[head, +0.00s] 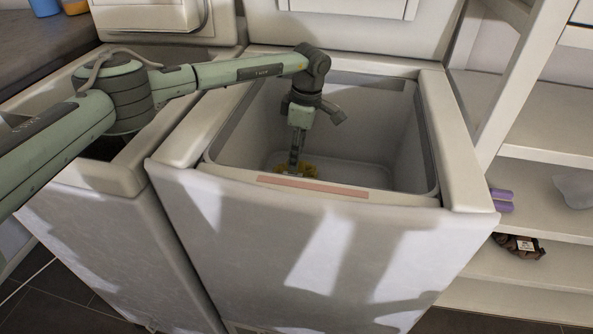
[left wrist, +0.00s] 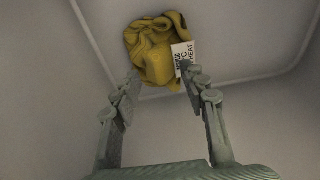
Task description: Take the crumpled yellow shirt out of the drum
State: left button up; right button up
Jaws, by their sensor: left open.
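The crumpled yellow shirt (left wrist: 155,48) lies at the bottom of the drum (left wrist: 262,110), with a white printed tag on its right side in the left wrist view. In the head view only a bit of the shirt (head: 308,170) shows beside my gripper, low behind the drum's front rim. My left gripper (head: 294,166) reaches down into the drum (head: 375,130) of the right-hand toploader. In the left wrist view its two fingers (left wrist: 163,82) are spread apart, with the shirt just beyond and between the tips. Whether they touch it I cannot tell. My right gripper is in neither view.
The drum's front rim with a pink strip (head: 312,186) and its side walls surround my arm. A second toploader (head: 110,215) stands at the left under my arm. White shelves (head: 545,190) at the right hold purple items (head: 502,199) and a dark bundle (head: 518,246).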

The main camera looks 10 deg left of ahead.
pick_arm(q)
jog(key=shift+f, duration=0.45)
grip_shut()
jog(key=shift+r, duration=0.1)
notch_tip(320, 180, up, 36)
jog(key=p, duration=0.5)
jog(key=shift+r, duration=0.15)
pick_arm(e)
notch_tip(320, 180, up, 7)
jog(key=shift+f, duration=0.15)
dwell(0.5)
